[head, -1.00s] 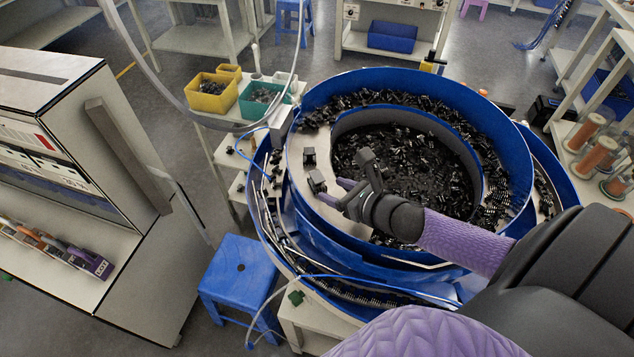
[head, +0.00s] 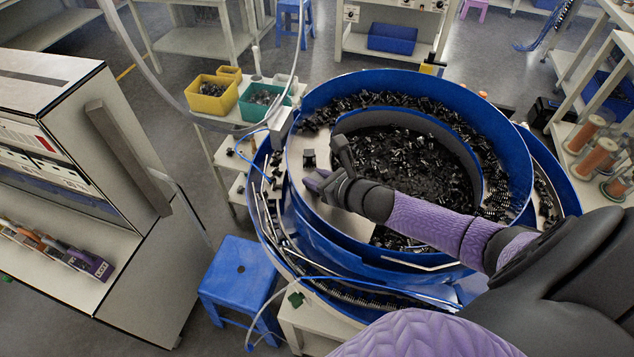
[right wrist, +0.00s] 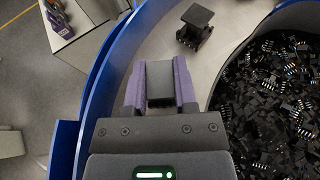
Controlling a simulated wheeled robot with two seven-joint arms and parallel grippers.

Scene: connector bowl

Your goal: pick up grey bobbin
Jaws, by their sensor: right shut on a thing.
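My right gripper (head: 320,181) reaches over the left part of the bowl's pale ledge. In the right wrist view its two purple-lined fingers (right wrist: 160,88) are shut on a dark grey bobbin (right wrist: 160,78), which sits squarely between them. In the head view the gripper mostly hides this bobbin. A second, black bobbin (head: 309,158) stands upright on the ledge just beyond the gripper, apart from it; it also shows in the right wrist view (right wrist: 195,25). I cannot tell whether the held bobbin touches the ledge. My left gripper is not in view.
The blue bowl (head: 345,235) has a raised rim around the ledge. Its centre holds a heap of small black connectors (head: 420,160). A blue stool (head: 238,270) stands at the lower left. Yellow (head: 212,103) and green (head: 262,113) bins sit behind the bowl.

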